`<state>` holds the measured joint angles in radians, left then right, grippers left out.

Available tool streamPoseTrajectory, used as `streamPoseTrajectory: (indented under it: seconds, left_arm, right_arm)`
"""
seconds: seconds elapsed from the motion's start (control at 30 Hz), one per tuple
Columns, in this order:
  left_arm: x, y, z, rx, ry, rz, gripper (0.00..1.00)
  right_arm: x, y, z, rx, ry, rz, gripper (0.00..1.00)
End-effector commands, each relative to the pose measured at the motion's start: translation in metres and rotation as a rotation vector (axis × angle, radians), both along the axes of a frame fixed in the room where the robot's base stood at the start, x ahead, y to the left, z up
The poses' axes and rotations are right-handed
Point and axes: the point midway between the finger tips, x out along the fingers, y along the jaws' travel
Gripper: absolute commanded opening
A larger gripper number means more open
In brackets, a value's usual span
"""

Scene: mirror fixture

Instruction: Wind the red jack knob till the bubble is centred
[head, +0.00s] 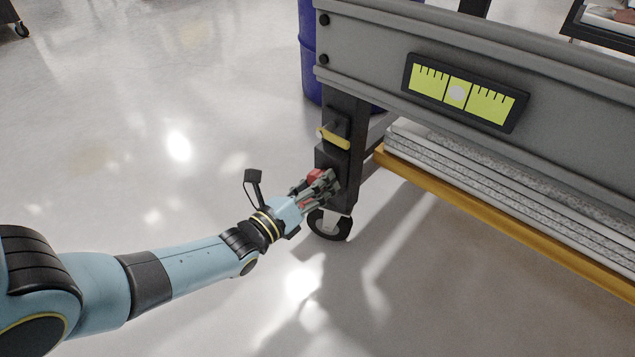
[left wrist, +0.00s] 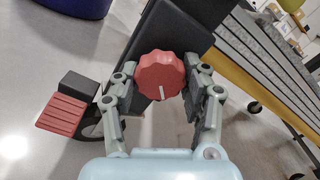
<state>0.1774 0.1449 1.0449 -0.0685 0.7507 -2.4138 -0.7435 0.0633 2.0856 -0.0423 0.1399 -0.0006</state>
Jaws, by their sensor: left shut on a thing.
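The red jack knob (head: 315,176) is on the dark leg of the grey bench, above a caster, partly hidden by my fingers in the head view. In the left wrist view the knob (left wrist: 160,75) is lobed, with a white mark pointing toward the bottom of the picture. My left gripper (head: 325,186) is shut on it, one finger on each side (left wrist: 160,88). The level (head: 465,92) on the bench's side has a yellow-green vial. Its pale bubble (head: 457,93) lies between the two dark lines. My right gripper is not in view.
A yellow bar (head: 334,138) sticks out of the leg above the knob. The black caster (head: 330,224) stands below. A red ribbed pedal (left wrist: 62,114) shows left of the knob. Grey slabs (head: 500,160) lie on a yellow-edged shelf. A blue drum (head: 309,60) stands behind.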

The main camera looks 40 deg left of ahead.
Motion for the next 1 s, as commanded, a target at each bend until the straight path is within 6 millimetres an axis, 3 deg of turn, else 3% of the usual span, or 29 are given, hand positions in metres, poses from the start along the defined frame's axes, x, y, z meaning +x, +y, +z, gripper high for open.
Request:
streamPoseTrajectory:
  seconds: [0.4, 0.93, 0.97, 1.0]
  left_arm:
    - [-0.0019, 0.0002, -0.0031, 0.184, -0.008, 0.000, 0.13]
    - [-0.0020, 0.0003, -0.0033, 0.209, -0.009, -0.001, 0.13]
    - [-0.0020, 0.0003, -0.0033, 0.209, -0.009, -0.001, 0.47]
    - [-0.0020, 0.0003, -0.0032, 0.209, -0.009, -0.001, 0.52]
  right_arm:
    - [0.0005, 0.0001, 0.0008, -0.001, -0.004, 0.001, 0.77]
    - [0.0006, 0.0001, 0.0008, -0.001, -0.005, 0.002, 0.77]
    - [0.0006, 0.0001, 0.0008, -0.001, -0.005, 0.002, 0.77]
    - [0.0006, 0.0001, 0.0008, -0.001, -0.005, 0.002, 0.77]
